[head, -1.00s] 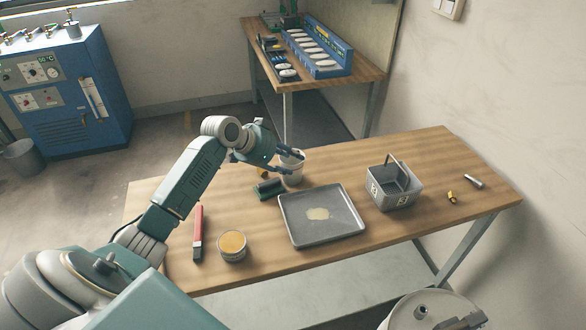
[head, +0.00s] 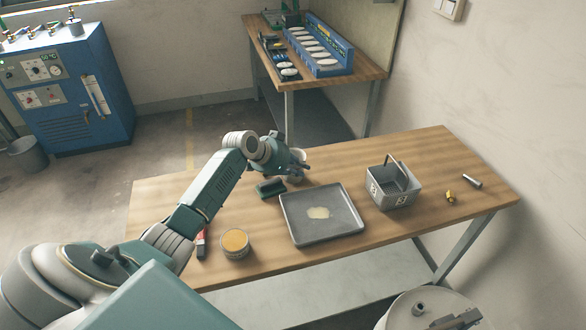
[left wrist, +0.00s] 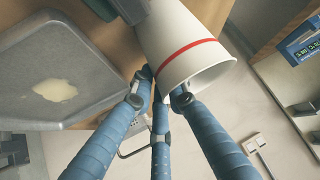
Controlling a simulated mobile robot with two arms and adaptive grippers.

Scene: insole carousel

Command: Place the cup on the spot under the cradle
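The cup (left wrist: 185,45) is white with a red band. In the left wrist view its open rim is at my left gripper's fingertips (left wrist: 162,93). The fingers come close together at the tips by the rim; whether they pinch it is unclear. In the head view the left gripper (head: 302,166) is over the table's back edge and hides most of the cup. A grey tray (head: 290,222) with a pale spot (head: 318,212) lies in front of it; the spot also shows in the left wrist view (left wrist: 55,90). I cannot make out a cradle for certain. My right gripper is not in view.
A dark green block (head: 270,188) lies left of the tray. A tin with amber contents (head: 236,242) and a partly hidden red-handled tool (head: 201,245) are at the left. A grey basket (head: 393,197) and small parts (head: 450,196) are at the right. A second table (head: 375,74) stands behind.

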